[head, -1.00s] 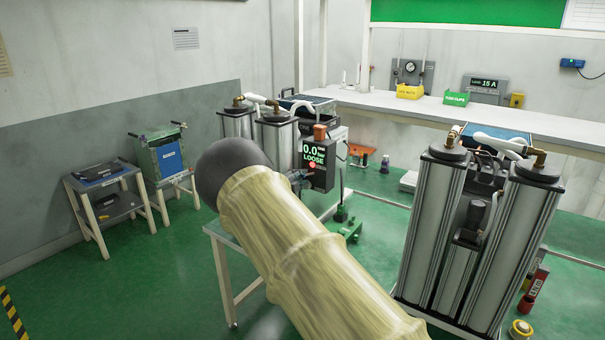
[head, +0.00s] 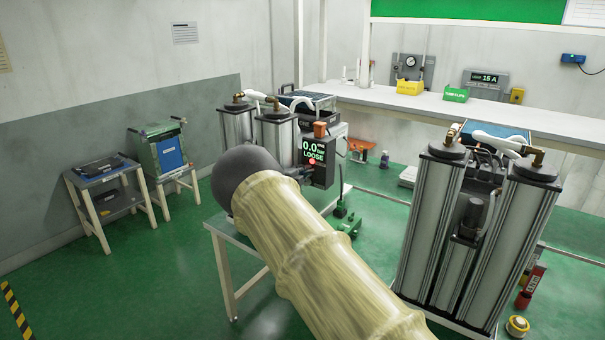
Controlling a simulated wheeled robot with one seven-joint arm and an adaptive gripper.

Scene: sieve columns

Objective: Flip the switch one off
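No switch labelled one can be made out in the head view. A dark control box (head: 329,172) on the left sieve-column unit shows "0.0" and "LOOSE" in green, with a small red light (head: 312,161) below the text and an orange part (head: 320,129) on top. My arm, in a pale yellow sleeve with a dark rounded end, reaches up from the bottom of the picture and covers part of this unit and its table.
A second unit with two tall metal columns (head: 520,250) stands at right. A long white bench (head: 400,102) runs along the back wall, with a meter reading "15 A" (head: 488,79). Two small stands are at left. Green floor (head: 120,290) is clear at lower left.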

